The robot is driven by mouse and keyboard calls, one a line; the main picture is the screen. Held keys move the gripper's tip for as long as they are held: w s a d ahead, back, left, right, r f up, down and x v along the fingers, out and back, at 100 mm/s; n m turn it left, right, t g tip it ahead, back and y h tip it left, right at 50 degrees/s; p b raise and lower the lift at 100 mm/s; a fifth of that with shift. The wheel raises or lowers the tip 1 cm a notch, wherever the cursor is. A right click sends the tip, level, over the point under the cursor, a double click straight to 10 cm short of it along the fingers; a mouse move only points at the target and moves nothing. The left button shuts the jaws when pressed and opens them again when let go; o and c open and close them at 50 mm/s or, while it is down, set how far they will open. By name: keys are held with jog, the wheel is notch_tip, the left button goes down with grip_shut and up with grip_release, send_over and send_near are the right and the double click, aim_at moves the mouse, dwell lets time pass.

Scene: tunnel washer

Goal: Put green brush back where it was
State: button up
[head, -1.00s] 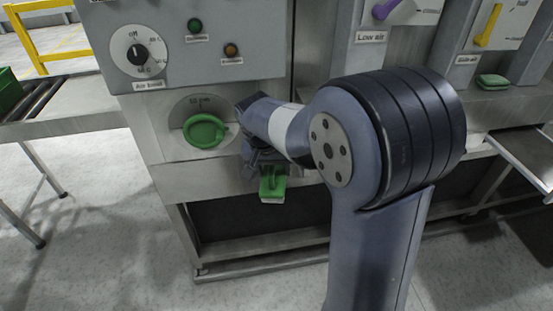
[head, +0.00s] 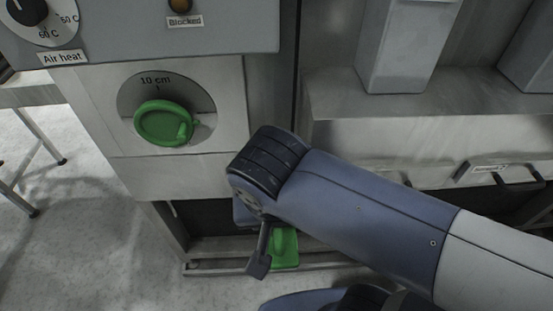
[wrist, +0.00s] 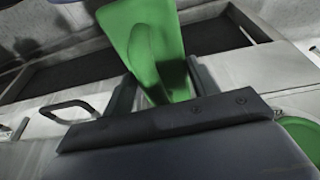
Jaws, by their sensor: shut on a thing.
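The green brush (head: 286,247) is in my gripper (head: 268,240), low in front of the dark opening under the machine panel in the head view. My arm hides part of it. In the wrist view the green brush (wrist: 150,45) extends away from the dark gripper body (wrist: 165,122), with its handle end between the jaws. My gripper is shut on it. Its bristles cannot be made out now. No spot marked as the brush's place can be told in these frames.
A round green handle (head: 165,122) sits in a dial marked 10 cm on the panel, left of my arm. A metal ledge (head: 400,95) with grey uprights is at the right. A bar handle shows in the wrist view (wrist: 68,106).

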jog(key=w, duration=0.5)
jog(key=w+p, duration=0.1)
jog(key=w, duration=0.5)
jog(key=w+p, duration=0.1)
jog(key=w, duration=0.5)
jog(key=shift+d+r, duration=0.1)
jog(key=shift+d, duration=0.15)
jog(key=shift+w+f, duration=0.25)
jog(key=shift+f, duration=1.55)
jog(key=shift+f, duration=0.2)
jog(key=o, duration=1.2)
jog(key=shift+r, duration=0.1)
